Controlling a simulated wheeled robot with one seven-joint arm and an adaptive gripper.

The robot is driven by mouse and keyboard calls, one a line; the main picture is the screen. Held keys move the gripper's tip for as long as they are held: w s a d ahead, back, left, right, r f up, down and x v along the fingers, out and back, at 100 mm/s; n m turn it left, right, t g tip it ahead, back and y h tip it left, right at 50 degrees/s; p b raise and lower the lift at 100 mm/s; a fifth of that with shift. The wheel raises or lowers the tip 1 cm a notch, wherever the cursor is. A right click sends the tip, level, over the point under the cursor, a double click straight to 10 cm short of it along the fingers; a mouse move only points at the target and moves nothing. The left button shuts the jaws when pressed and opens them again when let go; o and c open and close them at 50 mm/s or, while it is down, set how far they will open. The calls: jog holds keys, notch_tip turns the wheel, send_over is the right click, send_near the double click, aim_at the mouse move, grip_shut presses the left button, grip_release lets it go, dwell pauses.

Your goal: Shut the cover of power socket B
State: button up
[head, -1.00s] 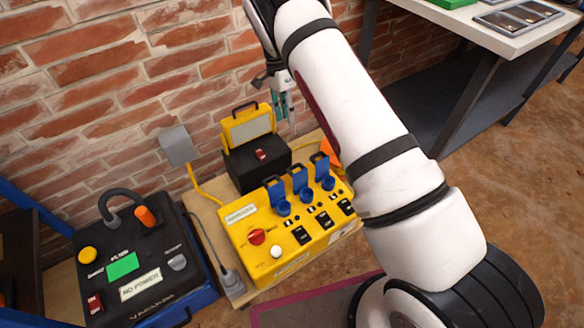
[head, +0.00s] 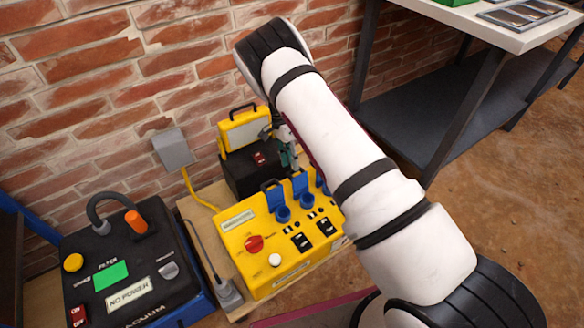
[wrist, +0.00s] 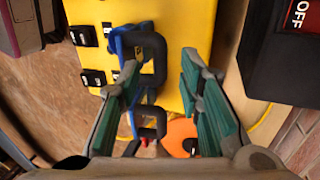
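The yellow power box (head: 232,240) has a row of blue socket covers standing raised. The middle cover (head: 300,185), which I take for socket B by its place in the row, is open; its letter is not legible. The left cover (head: 274,196) is also raised, and the right one is mostly hidden by my arm. My gripper (head: 290,163) is just above and behind the covers. In the wrist view my gripper (wrist: 160,68) has its teal-lined fingers apart with nothing clamped. A blue cover with a black loop handle (wrist: 155,58) shows between the fingertips; I cannot tell which one.
A black box with a yellow-framed lid (head: 245,132) stands behind the power box, close to my gripper. A vacuum unit (head: 125,265) stands left. A grey plug (head: 228,295) lies beside the power box. The brick wall (head: 90,80) is behind, and a bench (head: 425,110) is right.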

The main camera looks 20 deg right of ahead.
jog(key=shift+x, duration=0.9)
grip_shut()
